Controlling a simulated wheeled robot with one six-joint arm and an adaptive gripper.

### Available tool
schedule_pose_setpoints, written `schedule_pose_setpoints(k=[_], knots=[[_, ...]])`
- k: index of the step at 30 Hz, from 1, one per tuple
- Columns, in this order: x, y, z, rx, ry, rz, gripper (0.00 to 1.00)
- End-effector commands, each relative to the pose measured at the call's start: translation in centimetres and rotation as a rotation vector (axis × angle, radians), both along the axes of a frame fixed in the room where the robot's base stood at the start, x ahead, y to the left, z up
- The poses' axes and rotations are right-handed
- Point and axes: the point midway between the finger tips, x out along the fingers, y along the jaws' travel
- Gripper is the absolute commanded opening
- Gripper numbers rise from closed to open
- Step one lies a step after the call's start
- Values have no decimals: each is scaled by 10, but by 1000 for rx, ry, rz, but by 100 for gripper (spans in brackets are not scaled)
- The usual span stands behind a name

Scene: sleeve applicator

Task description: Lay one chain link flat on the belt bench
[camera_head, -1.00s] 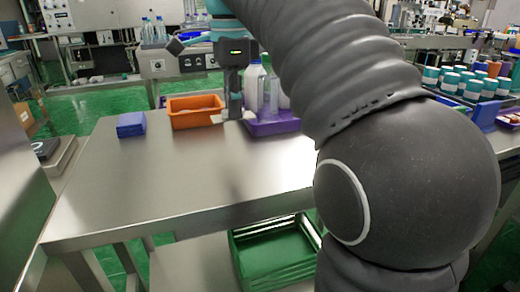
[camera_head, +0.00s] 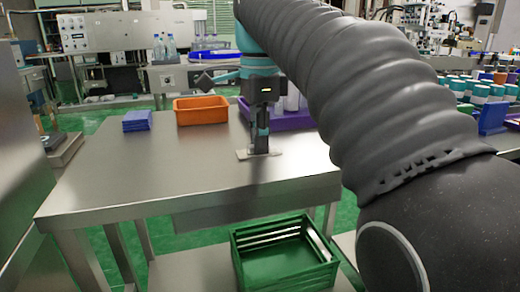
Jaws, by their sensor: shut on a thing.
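A pale, flat, thin piece (camera_head: 244,154), which looks like the chain link, is level at the tips of my gripper (camera_head: 260,149). My gripper points straight down over the steel bench (camera_head: 140,179) and is shut on this piece. The piece is at or just above the bench top, right of the bench's middle. I cannot tell whether it touches the surface. The fingers hide its middle, so its full shape is unclear.
An orange bin (camera_head: 200,111), a blue stack (camera_head: 137,121) and a purple tray (camera_head: 293,120) with bottles stand along the bench's back. A green crate (camera_head: 285,255) sits below the front edge. The bench's left and front are clear.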

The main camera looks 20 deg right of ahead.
Motion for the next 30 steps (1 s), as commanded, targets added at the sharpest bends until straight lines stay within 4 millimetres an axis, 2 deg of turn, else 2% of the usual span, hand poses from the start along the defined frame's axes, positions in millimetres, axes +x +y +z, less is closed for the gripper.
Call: schedule_pose_setpoints(k=[10, 11, 13, 23, 26, 30], knots=[[0, 0, -2, 0, 0, 0, 0], [0, 0, -2, 0, 0, 0, 22], [0, 0, -1, 0, 0, 0, 40], [0, 0, 1, 0, 0, 0, 40], [1, 0, 8, 0, -2, 0, 40], [1, 0, 31, 0, -4, 0, 40]])
